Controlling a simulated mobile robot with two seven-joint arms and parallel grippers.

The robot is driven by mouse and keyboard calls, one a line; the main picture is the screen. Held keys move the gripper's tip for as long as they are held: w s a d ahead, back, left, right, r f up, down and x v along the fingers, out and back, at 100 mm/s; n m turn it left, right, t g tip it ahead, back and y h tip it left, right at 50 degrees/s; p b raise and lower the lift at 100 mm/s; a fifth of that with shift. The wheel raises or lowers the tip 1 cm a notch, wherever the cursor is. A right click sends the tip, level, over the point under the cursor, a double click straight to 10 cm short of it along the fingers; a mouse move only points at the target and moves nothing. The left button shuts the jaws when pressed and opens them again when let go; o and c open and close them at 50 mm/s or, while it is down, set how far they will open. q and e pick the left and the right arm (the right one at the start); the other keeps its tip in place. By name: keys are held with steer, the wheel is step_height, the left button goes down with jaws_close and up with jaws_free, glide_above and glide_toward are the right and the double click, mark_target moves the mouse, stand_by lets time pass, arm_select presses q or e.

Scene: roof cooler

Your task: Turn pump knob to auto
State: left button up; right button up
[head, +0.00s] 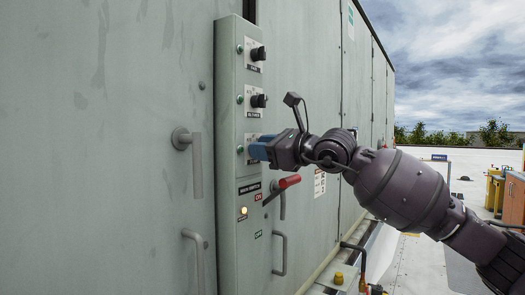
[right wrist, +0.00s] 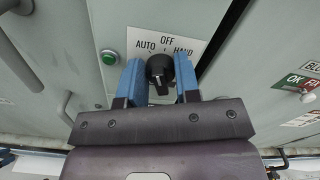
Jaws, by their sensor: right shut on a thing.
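The black pump knob (right wrist: 160,72) sits on the panel below a white label (right wrist: 158,45) reading AUTO, OFF and HAND. AUTO is on the left, OFF at the top, HAND on the right, partly covered. My right gripper (head: 262,149) reaches the third knob position down the panel in the head view. Its blue fingers hide that knob there. In the right wrist view my right gripper (right wrist: 158,88) has one finger on each side of the knob and is shut on it. I cannot tell clearly which label the pointer faces. My left gripper is out of view.
The grey-green control panel (head: 228,75) carries two more black knobs (head: 258,54) (head: 258,101) above. A green light (right wrist: 110,57) is beside the held knob. A red-handled main switch (head: 289,181) and door handles (head: 196,165) (head: 280,253) stick out nearby. Open roof lies right.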

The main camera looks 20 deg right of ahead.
steer(key=shift+n+b, duration=0.35)
steer(key=shift+n, duration=1.55)
steer(key=o, duration=0.9)
steer(key=shift+s, duration=0.1)
steer(key=v, duration=1)
steer(key=shift+s+d, duration=0.25)
steer(key=shift+s, duration=0.05)
